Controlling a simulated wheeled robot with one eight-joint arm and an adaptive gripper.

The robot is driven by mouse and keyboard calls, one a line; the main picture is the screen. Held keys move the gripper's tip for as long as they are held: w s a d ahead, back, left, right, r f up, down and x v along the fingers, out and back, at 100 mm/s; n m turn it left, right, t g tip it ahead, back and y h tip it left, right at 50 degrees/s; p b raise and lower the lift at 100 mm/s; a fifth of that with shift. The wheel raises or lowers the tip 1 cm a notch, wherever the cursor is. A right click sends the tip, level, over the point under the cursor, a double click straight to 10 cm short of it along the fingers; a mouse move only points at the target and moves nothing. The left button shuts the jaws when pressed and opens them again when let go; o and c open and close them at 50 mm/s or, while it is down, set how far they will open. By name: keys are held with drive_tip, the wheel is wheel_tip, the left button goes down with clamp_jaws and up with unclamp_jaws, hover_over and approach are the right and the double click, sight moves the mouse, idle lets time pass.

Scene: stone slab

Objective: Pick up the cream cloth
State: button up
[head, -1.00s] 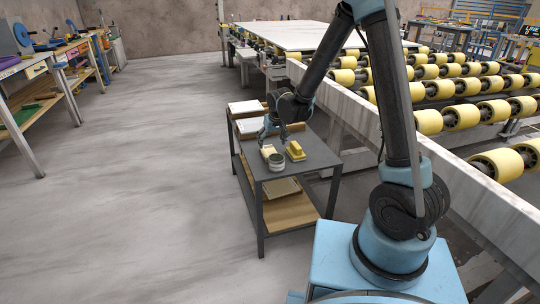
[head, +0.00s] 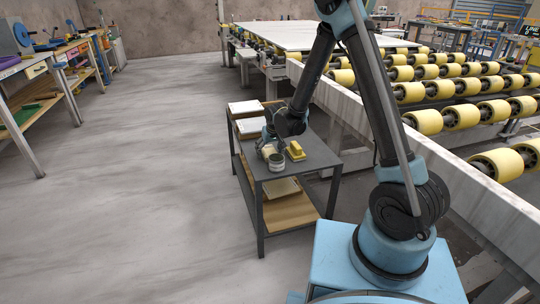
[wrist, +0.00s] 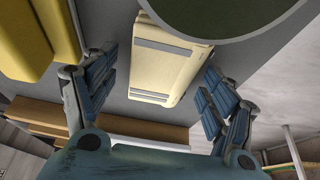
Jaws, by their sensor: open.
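The cream cloth (wrist: 165,60), folded flat with grey stripes, lies on the dark top of a small cart. In the wrist view it shows between the two fingers of my gripper (wrist: 155,82), which are spread open, one on each side. The fingers do not visibly grip the cloth, and I cannot tell if they touch it. In the head view my gripper (head: 267,142) is low over the cart top and hides most of the cloth.
A round tin (head: 275,160) stands close beside the cloth, its edge showing in the wrist view (wrist: 225,12). A yellow block-like object (head: 295,151) is on the other side. Boxes (head: 246,108) sit at the cart's far end. A roller conveyor (head: 440,120) runs to the right.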

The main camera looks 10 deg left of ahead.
sight(269, 150)
drive_tip(key=c, duration=1.2)
drive_tip(key=shift+o, duration=0.2)
wheel_tip(269, 150, up, 10)
